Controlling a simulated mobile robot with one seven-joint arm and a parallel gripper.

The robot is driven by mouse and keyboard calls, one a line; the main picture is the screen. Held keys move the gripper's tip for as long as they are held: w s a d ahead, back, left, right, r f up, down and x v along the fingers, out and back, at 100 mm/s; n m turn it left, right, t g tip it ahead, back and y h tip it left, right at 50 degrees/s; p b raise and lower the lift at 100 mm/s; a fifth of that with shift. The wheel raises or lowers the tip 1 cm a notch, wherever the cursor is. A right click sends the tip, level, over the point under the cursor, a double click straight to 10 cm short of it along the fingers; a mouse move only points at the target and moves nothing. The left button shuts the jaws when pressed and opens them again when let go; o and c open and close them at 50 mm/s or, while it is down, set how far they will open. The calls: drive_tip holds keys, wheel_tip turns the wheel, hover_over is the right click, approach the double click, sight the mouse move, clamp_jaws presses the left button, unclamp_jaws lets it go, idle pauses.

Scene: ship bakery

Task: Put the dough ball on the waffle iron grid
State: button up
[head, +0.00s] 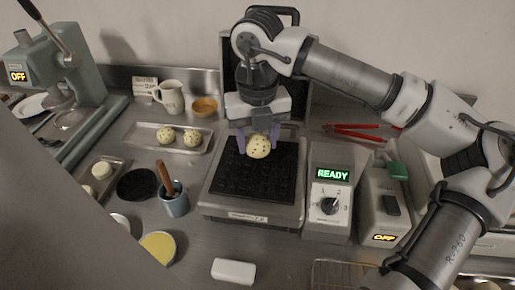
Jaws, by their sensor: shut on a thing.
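My gripper (258,143) points down over the back part of the waffle iron. It is shut on a speckled, pale dough ball (258,148), with one finger at each side. The dark waffle iron grid (245,182) lies below, in a grey metal housing (250,210). The raised lid stands behind my gripper. I cannot tell from this view whether the ball touches the grid or hangs just above it. The control box (329,205) at the iron's right has a lit READY display and a dial.
A tray (146,136) with two more dough balls stands left of the iron. A blue cup (175,204) with a wooden handle, a cream jug (169,97) and an orange bowl (204,106) are nearby. Red tongs (350,131) lie behind. A white block (233,271) lies in front.

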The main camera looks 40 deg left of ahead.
sight(258, 144)
drive_tip(key=shift+f+p, duration=0.3)
drive_tip(key=shift+f, duration=1.6)
drive_tip(key=shift+f, duration=0.2)
drive_tip(key=o, duration=1)
drive_tip(key=shift+r, duration=0.1)
drive_tip(key=shift+r, duration=0.1)
wheel_tip(258, 144, up, 12)
drive_tip(key=shift+r+b, duration=0.1)
drive_tip(key=shift+b, duration=0.8)
